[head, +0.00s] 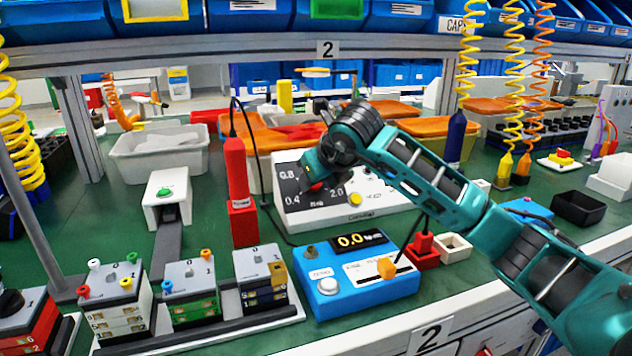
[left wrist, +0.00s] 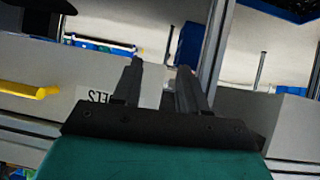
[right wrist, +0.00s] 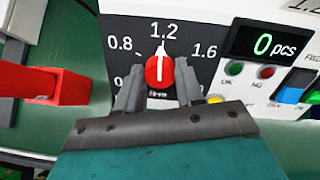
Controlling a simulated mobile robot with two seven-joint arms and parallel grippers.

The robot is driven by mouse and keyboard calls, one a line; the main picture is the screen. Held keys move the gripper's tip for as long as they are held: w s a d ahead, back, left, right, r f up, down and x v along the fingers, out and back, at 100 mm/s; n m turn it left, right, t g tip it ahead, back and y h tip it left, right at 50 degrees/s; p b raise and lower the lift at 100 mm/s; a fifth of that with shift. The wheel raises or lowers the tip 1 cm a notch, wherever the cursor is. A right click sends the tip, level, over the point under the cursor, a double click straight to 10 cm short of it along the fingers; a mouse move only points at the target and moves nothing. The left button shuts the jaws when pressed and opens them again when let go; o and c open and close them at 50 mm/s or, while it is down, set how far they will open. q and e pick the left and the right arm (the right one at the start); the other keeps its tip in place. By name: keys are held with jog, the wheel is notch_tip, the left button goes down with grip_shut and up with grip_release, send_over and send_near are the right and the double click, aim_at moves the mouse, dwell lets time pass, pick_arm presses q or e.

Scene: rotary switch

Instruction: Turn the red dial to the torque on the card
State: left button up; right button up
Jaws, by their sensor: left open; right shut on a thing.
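The red dial (right wrist: 153,72) is on a dark panel of a white machine, with a white pointer pointing straight up at the printed 1.2. Marks 0.8 and 1.6 show to either side of it; lower marks are partly hidden. My right gripper (right wrist: 160,80) is shut on the dial, one finger on each side. In the head view my right arm reaches in from the right, and its gripper (head: 322,178) covers much of the dial and scale on the white machine (head: 375,205). My left gripper (left wrist: 161,75) is open and empty, outside the head view. I cannot make out the torque card.
A blue tester (head: 355,275) reading 0.0 stands in front of the machine. Several small switch boxes (head: 190,285) sit on a rail at the front left. A grey bin (head: 160,152) stands behind.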

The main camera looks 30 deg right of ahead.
pick_arm(q)
jog(key=shift+d, duration=0.1)
pick_arm(e)
jog(key=shift+m, duration=0.4)
pick_arm(q)
jog(key=shift+f, duration=0.1)
pick_arm(e)
jog(key=o, duration=1)
jog(key=shift+o, duration=0.2)
jog(key=shift+s+r, duration=0.35)
jog(key=shift+r, duration=0.1)
pick_arm(q)
jog(key=shift+s+a+r+p, duration=0.1)
jog(key=shift+a+r+p, duration=0.4)
jog(key=shift+p, duration=0.6)
pick_arm(e)
jog(key=v, duration=1.1)
jog(key=shift+s, duration=0.45)
jog(key=shift+a+r, duration=0.1)
jog(key=shift+r, duration=0.05)
